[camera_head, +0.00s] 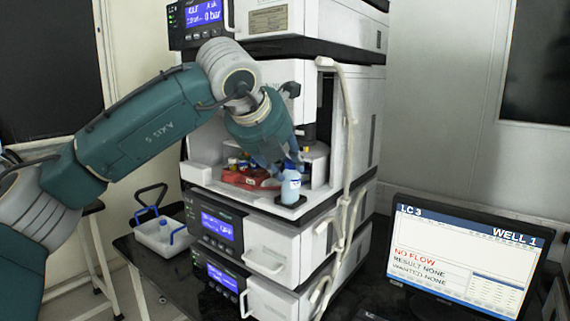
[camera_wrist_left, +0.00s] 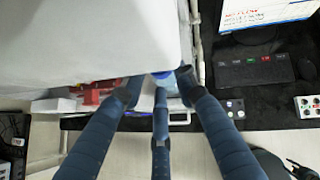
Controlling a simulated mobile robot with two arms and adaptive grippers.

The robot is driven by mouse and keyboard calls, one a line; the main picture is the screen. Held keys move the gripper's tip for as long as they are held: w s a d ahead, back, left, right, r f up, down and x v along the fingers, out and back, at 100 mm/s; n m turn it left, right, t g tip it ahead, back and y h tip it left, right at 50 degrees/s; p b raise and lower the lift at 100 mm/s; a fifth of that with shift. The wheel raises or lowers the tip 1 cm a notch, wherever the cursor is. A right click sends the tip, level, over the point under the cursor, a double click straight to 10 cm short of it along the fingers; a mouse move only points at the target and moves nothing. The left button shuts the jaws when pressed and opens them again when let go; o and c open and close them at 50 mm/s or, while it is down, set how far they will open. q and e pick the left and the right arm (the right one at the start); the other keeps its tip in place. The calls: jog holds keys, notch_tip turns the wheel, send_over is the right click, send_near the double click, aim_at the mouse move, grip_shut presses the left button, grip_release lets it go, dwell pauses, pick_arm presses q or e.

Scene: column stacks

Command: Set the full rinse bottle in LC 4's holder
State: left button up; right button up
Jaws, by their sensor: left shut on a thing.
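The rinse bottle (camera_head: 291,187) is pale blue with a white label. It is upright at the front right of the open bay of the stack, over or in a dark holder (camera_head: 284,204) on the ledge; I cannot tell whether it rests there. My left gripper (camera_head: 287,168) reaches down from above and is shut on the bottle's top. In the left wrist view its dark fingers close around the bottle's blue cap (camera_wrist_left: 163,75), and much of the bottle is hidden. No LC 4 label is readable. My right gripper is not in view.
A red tray (camera_head: 248,179) with small vials sits left of the bottle in the bay. A white hose (camera_head: 347,150) runs down the stack's right side. A white caddy (camera_head: 163,238) stands on the bench at left. The monitor (camera_head: 463,262) reads LC 3, WELL 1, NO FLOW.

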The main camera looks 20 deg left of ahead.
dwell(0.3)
pick_arm(q)
jog(key=o, duration=0.9)
jog(key=shift+o, duration=0.2)
